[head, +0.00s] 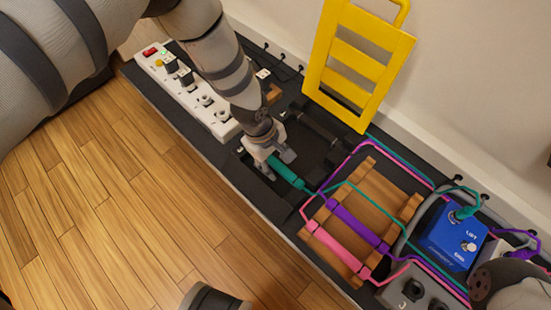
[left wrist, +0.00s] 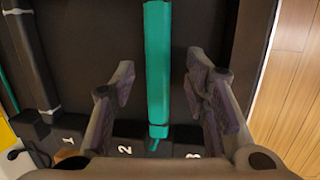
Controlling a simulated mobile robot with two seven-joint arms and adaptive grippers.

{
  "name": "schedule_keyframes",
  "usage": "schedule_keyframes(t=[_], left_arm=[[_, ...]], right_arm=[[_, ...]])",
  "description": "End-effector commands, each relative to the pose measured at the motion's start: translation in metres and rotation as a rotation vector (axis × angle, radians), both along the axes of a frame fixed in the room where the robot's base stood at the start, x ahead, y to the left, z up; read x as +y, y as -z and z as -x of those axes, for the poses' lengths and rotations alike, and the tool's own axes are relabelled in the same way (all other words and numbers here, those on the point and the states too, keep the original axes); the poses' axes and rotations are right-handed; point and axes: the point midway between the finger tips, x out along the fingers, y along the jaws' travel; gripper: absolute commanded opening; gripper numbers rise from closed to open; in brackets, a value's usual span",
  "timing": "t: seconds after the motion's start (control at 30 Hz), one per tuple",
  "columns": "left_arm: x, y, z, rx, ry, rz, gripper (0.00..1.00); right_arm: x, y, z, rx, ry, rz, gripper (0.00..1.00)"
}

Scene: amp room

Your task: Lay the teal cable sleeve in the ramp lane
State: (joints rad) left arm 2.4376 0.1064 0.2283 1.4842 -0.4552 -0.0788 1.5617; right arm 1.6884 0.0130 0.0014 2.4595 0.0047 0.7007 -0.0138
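The teal cable sleeve (head: 286,173) lies at the right part of a black numbered bay, and its upper end is partly hidden by my left gripper (head: 272,158). In the left wrist view the teal sleeve (left wrist: 158,65) runs between the two fingers of my left gripper (left wrist: 162,95), near the number 2. The fingers are apart, with a gap on each side of the sleeve. A wooden ramp-like block (head: 377,194) stands to the right, with a purple sleeve (head: 357,225) and a pink sleeve (head: 338,248) across it. The teal cable crosses this block.
A white control strip (head: 187,92) lies left of the bay. A yellow ladder-like frame (head: 357,66) leans at the wall. A blue pedal (head: 453,238) stands right of the block, with cables around it.

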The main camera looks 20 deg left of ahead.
Motion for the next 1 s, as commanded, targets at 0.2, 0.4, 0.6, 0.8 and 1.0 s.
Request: schedule_keyframes(t=[0.2,0.4,0.6,0.8,1.0], left_arm=[[0.000,-0.001,0.000,0.000,0.000,0.000,0.42],[0.007,-0.036,0.002,-0.002,0.000,0.000,0.42],[0.017,-0.088,0.007,-0.003,-0.001,0.000,0.42],[0.022,-0.115,0.010,-0.001,0.000,0.000,0.42],[0.023,-0.118,0.011,0.001,-0.001,0.000,0.42]], right_arm=[[0.000,0.000,0.000,0.000,0.000,0.000,0.40],[0.000,0.000,0.000,0.000,0.000,0.000,0.40],[0.000,0.000,0.000,0.000,0.000,0.000,0.40],[0.000,0.000,0.000,0.000,0.000,0.000,0.40],[0.000,0.000,0.000,0.000,0.000,0.000,0.40]])
